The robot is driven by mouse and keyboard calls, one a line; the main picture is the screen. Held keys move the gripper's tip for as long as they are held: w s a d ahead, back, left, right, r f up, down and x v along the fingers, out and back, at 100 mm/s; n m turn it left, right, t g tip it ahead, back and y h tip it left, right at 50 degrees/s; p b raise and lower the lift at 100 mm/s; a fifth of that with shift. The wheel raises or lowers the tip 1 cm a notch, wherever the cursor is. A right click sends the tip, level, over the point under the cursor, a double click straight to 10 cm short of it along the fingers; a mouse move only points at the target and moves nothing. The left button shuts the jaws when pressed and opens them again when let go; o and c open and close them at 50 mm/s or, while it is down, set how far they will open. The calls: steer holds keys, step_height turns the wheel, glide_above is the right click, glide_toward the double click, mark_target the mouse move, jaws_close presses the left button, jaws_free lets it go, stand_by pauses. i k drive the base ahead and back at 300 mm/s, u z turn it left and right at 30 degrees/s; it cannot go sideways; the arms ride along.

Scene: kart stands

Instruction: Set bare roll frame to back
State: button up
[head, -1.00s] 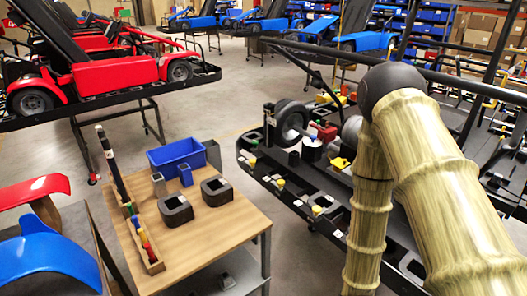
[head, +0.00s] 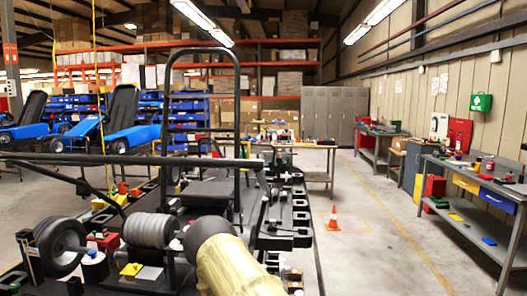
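A kart chassis (head: 272,242) on a stand fills the lower left of the head view. A bare black tube hoop (head: 202,50), which looks like the roll frame, rises upright from it, with a crossbar below its top. A long dark bar (head: 90,160) crosses in front of the hoop at mid height; I cannot tell whether the two are joined. My arm shows at the bottom centre and hides part of the chassis. My gripper is out of view.
An orange cone (head: 333,218) stands on the floor right of the chassis. Workbenches (head: 470,215) line the right wall, and a table (head: 318,178) stands behind. Blue karts (head: 125,120) are at the left. The floor between chassis and benches is mostly clear.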

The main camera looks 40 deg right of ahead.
mark_target(236, 198)
steer(key=z, duration=2.45)
steer(key=i, duration=3.7)
steer(key=u, duration=2.85)
